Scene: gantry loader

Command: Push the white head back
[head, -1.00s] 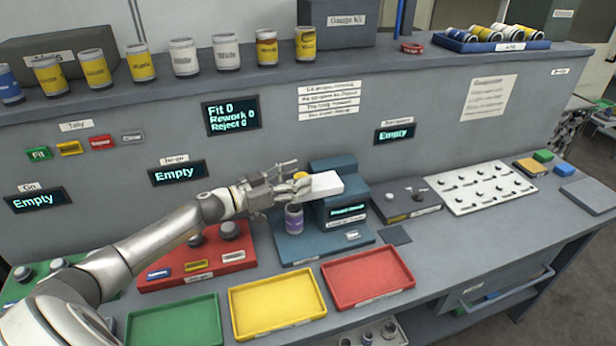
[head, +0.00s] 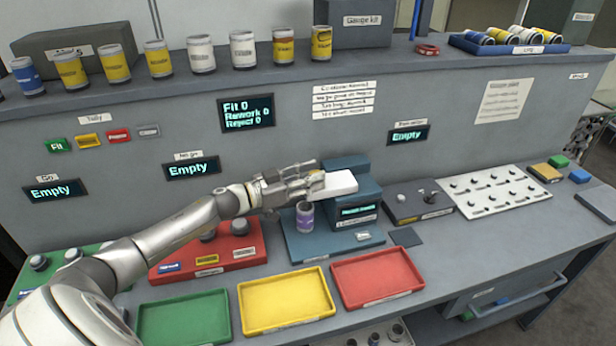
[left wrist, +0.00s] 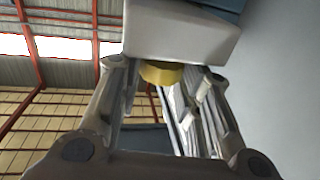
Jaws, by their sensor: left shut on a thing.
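The white head (head: 341,183) is a pale block sticking out to the left from the blue-grey gauge stand (head: 348,168). My left gripper (head: 315,181) is at its left end, with its fingers closed around a yellow knob. In the left wrist view the yellow knob (left wrist: 162,72) sits between the fingers, right against the white head (left wrist: 180,32). A can with a purple label (head: 305,215) stands upright on the stand's base, below the gripper. The fingers partly hide the knob in the head view. My right gripper is not in view.
Green (head: 183,320), yellow (head: 287,303) and red (head: 377,279) trays line the front edge. A red block with gauges (head: 215,253) lies left of the stand. A grey block (head: 418,203) and a white pegged board (head: 497,194) lie to its right. Cans stand on the shelf above.

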